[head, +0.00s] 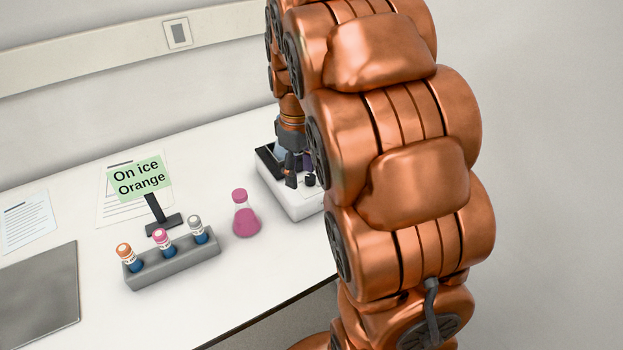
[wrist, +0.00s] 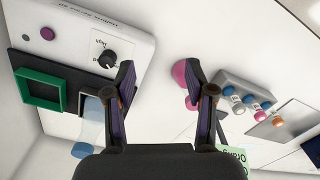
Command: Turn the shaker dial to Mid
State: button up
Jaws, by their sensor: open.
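The shaker (wrist: 75,35) is a white box with a dark platform, in the upper left of the wrist view. Its black round dial (wrist: 108,60) sits beside a small printed label that is too small and tilted to read fully, so I cannot tell the dial's setting. In the head view the shaker (head: 298,203) stands near the table's right end, partly hidden by my arm. My gripper (wrist: 160,80) is open and empty. Its left finger is close to the dial in the wrist view, with no clear contact. In the head view my gripper (head: 299,172) is over the shaker.
A green frame (wrist: 38,89) and a clear bluish tube (wrist: 91,124) are on the shaker platform. A pink flask (head: 245,217) stands left of the shaker. A grey rack (head: 174,263) with several capped vials and an "On ice Orange" sign (head: 140,177) are farther left.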

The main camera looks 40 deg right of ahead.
jog(key=n, duration=0.2)
send_over(311, 177)
notch_tip(311, 177, down, 4)
jog(key=shift+r+b, duration=0.1)
jog(key=shift+b, duration=0.3)
jog(key=shift+f+p, duration=0.75)
jog(key=shift+f, duration=3.05)
grip_shut()
